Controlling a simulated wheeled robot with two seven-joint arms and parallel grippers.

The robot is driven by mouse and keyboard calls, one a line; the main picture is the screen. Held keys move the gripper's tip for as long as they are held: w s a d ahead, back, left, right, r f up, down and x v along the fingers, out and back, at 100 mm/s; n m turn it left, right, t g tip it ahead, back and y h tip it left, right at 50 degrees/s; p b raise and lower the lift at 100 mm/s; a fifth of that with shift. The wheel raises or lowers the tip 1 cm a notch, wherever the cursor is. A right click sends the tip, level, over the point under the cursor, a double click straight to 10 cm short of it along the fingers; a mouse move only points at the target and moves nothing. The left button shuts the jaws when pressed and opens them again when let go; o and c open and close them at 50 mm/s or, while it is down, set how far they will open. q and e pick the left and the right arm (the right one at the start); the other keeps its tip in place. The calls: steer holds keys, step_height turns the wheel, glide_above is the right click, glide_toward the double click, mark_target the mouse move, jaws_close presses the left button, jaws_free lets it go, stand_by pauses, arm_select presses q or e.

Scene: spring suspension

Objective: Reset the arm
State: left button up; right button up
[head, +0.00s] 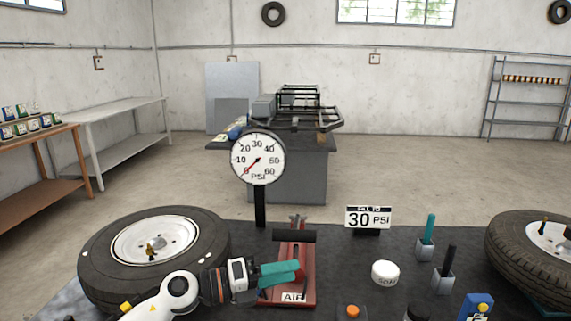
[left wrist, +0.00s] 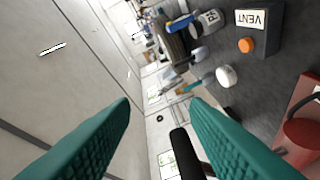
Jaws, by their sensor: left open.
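My left gripper (head: 297,273) comes in from the lower left in the head view. Its teal fingers are open, with nothing seen between them, in front of or over the red air pump (head: 306,292) marked AIR. I cannot tell whether they touch it. The pump has a black crossbar handle (head: 294,235). In the left wrist view the open fingers (left wrist: 163,108) frame the room and table edge, and a red part of the pump (left wrist: 303,138) shows at the right. My right gripper is not in view.
A tyre (head: 100,255) lies left of the arm, another (head: 510,262) at the right. A PSI gauge (head: 258,158) reads near 0; a sign (head: 368,217) says 30 PSI. A white round piece (head: 385,272), tool holders (head: 443,279) and an orange-buttoned VENT box (left wrist: 259,30) are right of the pump.

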arm_select(q)
steer(key=s+a+f+n+t+y, duration=0.3)
steer(key=a+f+n+t+y, duration=0.35)
steer(key=n, duration=0.85)
steer(key=s+a+f+n+t+y, duration=0.35)
steer(key=a+n+y, duration=0.55)
steer(key=n, duration=0.6)
steer(key=s+a+f+n+g, duration=0.2)
steer(key=s+f+g, duration=0.25)
steer(key=s, duration=0.35)
steer(key=s+a+f+n+g+y, duration=0.1)
steer(key=s+f+n+g, duration=0.15)
steer(key=s+f, duration=0.4)
steer(key=s+a+f+n+g, duration=0.15)
steer(key=s+f+g, duration=0.3)
steer(key=s, duration=0.55)
step_height(320, 180, down, 28)
steer(key=s+g, duration=0.2)
steer(key=s, duration=0.1)
steer(key=s+a+f+g, duration=0.1)
steer(key=s+a+f, duration=0.2)
steer(key=s+f, duration=1)
steer(key=shift+s+f+m, duration=0.3)
steer(key=shift+s+f, duration=0.05)
steer(key=shift+s, duration=0.75)
